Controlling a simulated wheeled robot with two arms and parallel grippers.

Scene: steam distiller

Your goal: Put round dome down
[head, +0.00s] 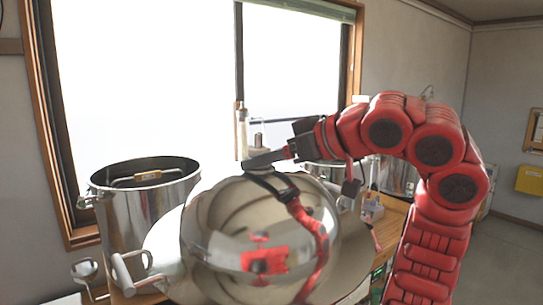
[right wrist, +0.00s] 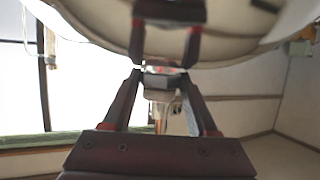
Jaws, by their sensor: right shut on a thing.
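The round dome (head: 215,230) is a large mirror-like metal ball shape in the middle of the head view, with my red arm reflected in it. My right gripper (head: 262,162) is at its top, shut on the dome; the grip itself is small and partly hidden. In the right wrist view my fingers (right wrist: 162,76) close in near the dome's curved surface (right wrist: 240,50), with a small grey part between them. The dome's underside is hidden, so I cannot tell whether it rests on anything. My left gripper is not in view.
A tall open steel pot (head: 150,215) stands left of the dome. A ladle-like metal tool (head: 88,270) is at lower left. More steel vessels (head: 398,175) and small items stand behind my right arm on a wooden table (head: 392,225). A window is behind. Floor is free at right.

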